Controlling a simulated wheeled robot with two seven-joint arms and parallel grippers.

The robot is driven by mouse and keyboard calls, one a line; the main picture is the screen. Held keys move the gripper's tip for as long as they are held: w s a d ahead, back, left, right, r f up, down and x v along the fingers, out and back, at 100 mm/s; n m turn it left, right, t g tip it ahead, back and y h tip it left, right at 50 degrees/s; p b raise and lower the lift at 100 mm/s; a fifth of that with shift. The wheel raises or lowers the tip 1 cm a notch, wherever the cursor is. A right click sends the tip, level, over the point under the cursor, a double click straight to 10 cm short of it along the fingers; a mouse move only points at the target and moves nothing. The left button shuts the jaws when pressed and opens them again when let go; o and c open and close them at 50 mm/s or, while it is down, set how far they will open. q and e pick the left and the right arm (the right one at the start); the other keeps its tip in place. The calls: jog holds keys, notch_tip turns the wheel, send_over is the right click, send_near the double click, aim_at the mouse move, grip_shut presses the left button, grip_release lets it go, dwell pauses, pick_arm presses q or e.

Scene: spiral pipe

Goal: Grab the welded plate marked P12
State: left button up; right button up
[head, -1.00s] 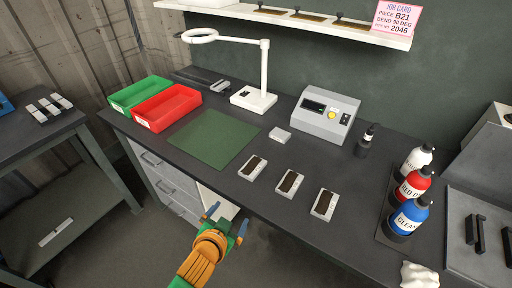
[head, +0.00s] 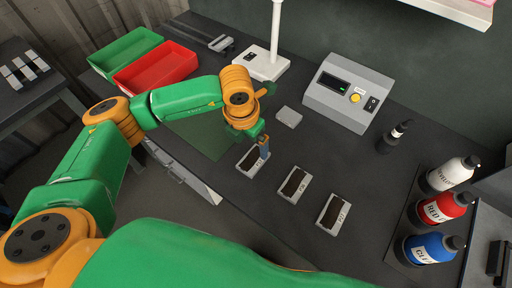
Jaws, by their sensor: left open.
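Three small pale plates with dark brown weld strips lie in a row on the dark bench: a left plate (head: 246,167), a middle plate (head: 294,184) and a right plate (head: 333,213). Each has a small mark at its near end, too small to read, so I cannot tell which is P12. My left gripper (head: 257,147) is open, pointing down over the left plate. Whether the finger touches the plate is unclear. My right gripper is out of view.
A small pale block (head: 289,117) lies behind the plates. A grey instrument box (head: 340,95) and a dark bottle (head: 394,137) stand behind to the right. White, red and blue bottles (head: 443,209) stand at right. Red (head: 157,72) and green (head: 124,50) bins are at left.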

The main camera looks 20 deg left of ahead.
aim_at(253, 159)
pick_arm(q)
jog(key=shift+s+d+f+p, duration=0.2)
jog(key=shift+s+f+p, duration=0.1)
jog(key=shift+f+p, duration=0.2)
jog(key=shift+s+d+f+p, duration=0.15)
jog(key=shift+s+f+p, duration=0.2)
jog(key=shift+f, duration=0.1)
jog(key=f, duration=0.2)
jog(key=w+f, duration=0.1)
jog(key=f, duration=0.1)
jog(key=shift+w+d+f, duration=0.1)
jog(key=shift+w+f, duration=0.05)
jog(key=shift+f, duration=0.2)
jog(key=shift+r, duration=0.15)
jog(key=c, duration=0.7)
grip_shut()
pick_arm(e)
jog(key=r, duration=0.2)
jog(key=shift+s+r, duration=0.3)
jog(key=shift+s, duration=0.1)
